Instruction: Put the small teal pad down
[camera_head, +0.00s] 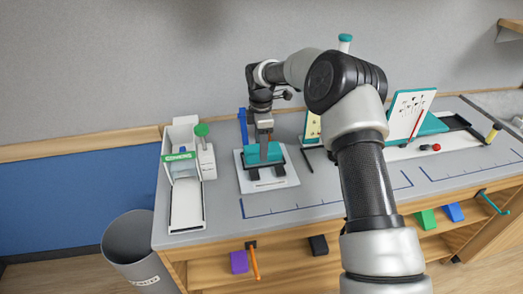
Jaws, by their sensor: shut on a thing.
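My gripper (264,150) points down at the left part of the bench, over a white square plate (285,182). It is shut on the small teal pad (249,156), which shows on both sides of the fingers. The fingertips are small and partly hidden. Two black blocks (280,171) show just in front of the teal pad, on the plate. I cannot tell whether the pad touches the plate or hangs a little above it.
A white open-fronted unit with a green label (179,157) stands left of the plate. A blue upright piece (243,128) is close behind. A white tilted board (408,112) stands right. A grey bin (130,245) is on the floor. Bare bench lies in front of the plate.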

